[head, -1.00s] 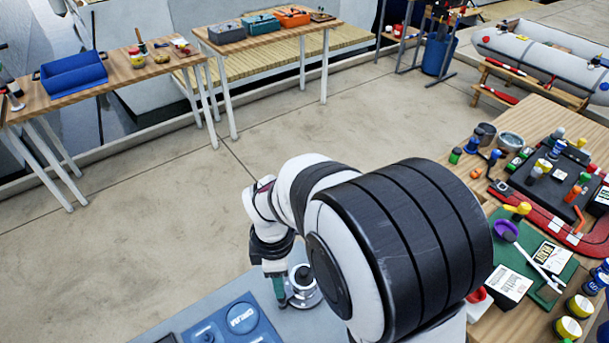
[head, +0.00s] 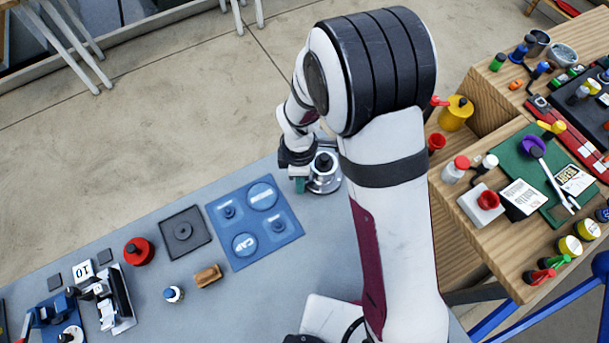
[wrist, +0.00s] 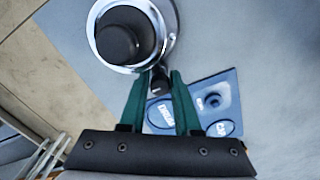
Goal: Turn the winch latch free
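The winch (head: 325,174) is a silver drum with a dark top, standing at the far edge of the grey bench. In the wrist view the winch (wrist: 128,38) fills the top, with a pale ring around its black centre. The winch latch (wrist: 160,79) is a small black piece at its near side. My gripper (wrist: 160,74) has its two green fingers on either side of the latch. Whether they press on it cannot be told. In the head view my gripper (head: 299,185) points down just left of the winch, and my wrist and arm hide part of it.
A blue panel (head: 238,250) with round lids and knobs lies near the winch. A grey square plate (head: 198,222), a red knob (head: 138,251) and a wooden block (head: 208,276) are farther left. A crowded wooden table (head: 470,130) stands right of my arm.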

